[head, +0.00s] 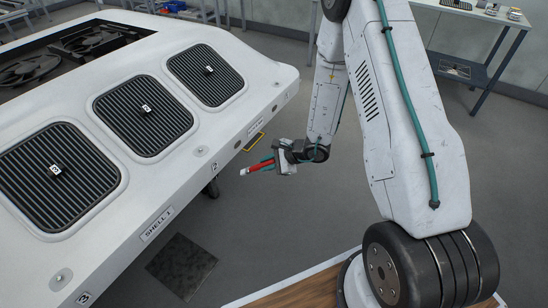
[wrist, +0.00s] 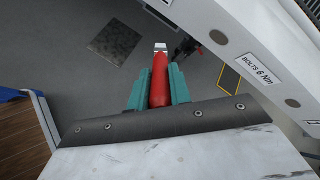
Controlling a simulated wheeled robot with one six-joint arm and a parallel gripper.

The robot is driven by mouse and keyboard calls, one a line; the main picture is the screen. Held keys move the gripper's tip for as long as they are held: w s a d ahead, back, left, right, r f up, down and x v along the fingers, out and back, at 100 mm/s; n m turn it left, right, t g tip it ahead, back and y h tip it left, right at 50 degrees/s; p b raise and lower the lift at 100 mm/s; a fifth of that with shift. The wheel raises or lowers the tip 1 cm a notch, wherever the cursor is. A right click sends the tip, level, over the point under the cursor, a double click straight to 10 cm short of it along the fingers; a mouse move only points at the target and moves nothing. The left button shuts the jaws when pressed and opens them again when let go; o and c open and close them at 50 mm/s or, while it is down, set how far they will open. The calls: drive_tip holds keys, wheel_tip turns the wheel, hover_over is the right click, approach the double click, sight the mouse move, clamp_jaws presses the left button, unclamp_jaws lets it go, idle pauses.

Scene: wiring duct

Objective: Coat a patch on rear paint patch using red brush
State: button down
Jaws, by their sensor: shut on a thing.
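My gripper (head: 265,165) is shut on the red brush (head: 257,167) and holds it in free air, to the right of the white shell's side. The brush's pale tip points left, away from my wrist. In the wrist view the red brush (wrist: 159,82) sits between the two teal fingers of my gripper (wrist: 158,74), its light tip beyond them. No surface touches the tip. No label marks a rear paint patch, so I cannot tell which area it is. A yellow-outlined area (wrist: 229,80) shows beside the shell in the wrist view, and a yellow edge (head: 254,142) shows in the head view.
The large white shell (head: 155,207), labelled SHELL 1, fills the left with several dark grilles. Its edge (wrist: 222,40) crosses the upper right of the wrist view. A dark floor square (head: 182,265) lies below it. A workbench (head: 480,15) stands far right. Open floor surrounds my gripper.

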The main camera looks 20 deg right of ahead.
drive_tip(key=w+m+t+h, duration=0.1)
drive_tip(key=w+m+t, duration=0.1)
drive_tip(key=w, duration=0.4)
drive_tip(key=shift+a+r+m, duration=0.25)
drive_tip(key=shift+r+m, duration=0.05)
drive_tip(key=shift+m, duration=0.2)
drive_tip(key=shift+w+a, duration=0.5)
drive_tip(key=shift+w, duration=0.25)
idle(0.8)
drive_tip(key=w+d+r, duration=0.2)
drive_tip(key=w+d, duration=0.2)
drive_tip(key=d, duration=0.2)
drive_tip(key=shift+w+d, duration=0.25)
idle(3.5)
drive_tip(key=shift+r, duration=0.1)
